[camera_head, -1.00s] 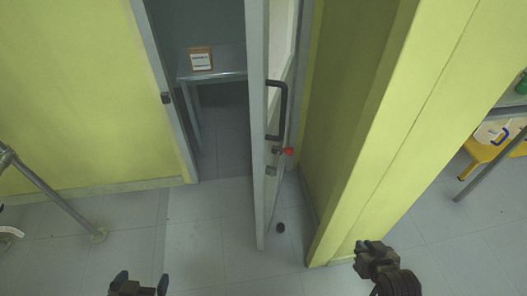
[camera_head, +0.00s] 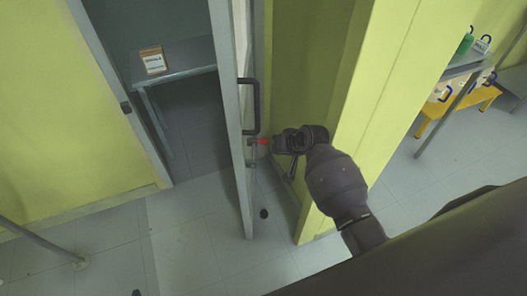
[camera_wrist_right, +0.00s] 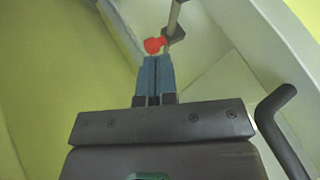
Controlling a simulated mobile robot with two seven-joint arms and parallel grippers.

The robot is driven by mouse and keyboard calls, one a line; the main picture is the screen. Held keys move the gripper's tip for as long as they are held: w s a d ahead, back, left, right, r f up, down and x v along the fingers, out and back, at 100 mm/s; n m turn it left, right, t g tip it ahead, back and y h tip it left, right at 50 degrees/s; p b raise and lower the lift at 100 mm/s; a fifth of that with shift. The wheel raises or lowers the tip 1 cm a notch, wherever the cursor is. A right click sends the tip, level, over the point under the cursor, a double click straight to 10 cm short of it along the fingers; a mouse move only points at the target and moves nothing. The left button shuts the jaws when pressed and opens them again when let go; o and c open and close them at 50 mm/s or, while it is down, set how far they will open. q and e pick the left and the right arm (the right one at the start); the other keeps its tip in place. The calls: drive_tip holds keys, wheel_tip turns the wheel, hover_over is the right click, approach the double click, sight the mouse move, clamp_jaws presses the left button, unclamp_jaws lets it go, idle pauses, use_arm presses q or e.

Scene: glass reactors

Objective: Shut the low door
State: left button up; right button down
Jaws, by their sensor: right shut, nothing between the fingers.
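The grey door (camera_head: 231,130) stands open, seen nearly edge-on in the head view, to the right of the doorway. It carries a dark pull handle (camera_head: 256,108) and, below it, a red knob (camera_head: 263,141). My right gripper (camera_head: 279,144) is at the right side of the door, close to the red knob. In the right wrist view its blue-grey fingers (camera_wrist_right: 155,68) are shut and empty, tips just below the red knob (camera_wrist_right: 154,45); I cannot tell whether they touch it. Only a dark tip of my left gripper (camera_head: 137,293) shows at the bottom edge; its jaws are hidden.
A yellow-green wall pillar (camera_head: 368,110) stands right of the door, close to my right arm. Through the doorway a grey table (camera_head: 183,62) holds a small labelled box (camera_head: 153,61). A small dark stop (camera_head: 264,213) is on the floor.

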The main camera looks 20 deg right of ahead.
use_arm(q)
drive_tip(key=w+f+b, duration=0.1)
drive_tip(key=b, duration=0.2)
drive_tip(key=shift+d+f, duration=0.1)
drive_tip(key=shift+f, duration=0.2)
use_arm(e)
drive_tip(key=x, duration=1)
use_arm(q)
drive_tip(key=shift+f, duration=0.1)
use_arm(e)
drive_tip(key=shift+a, duration=0.15)
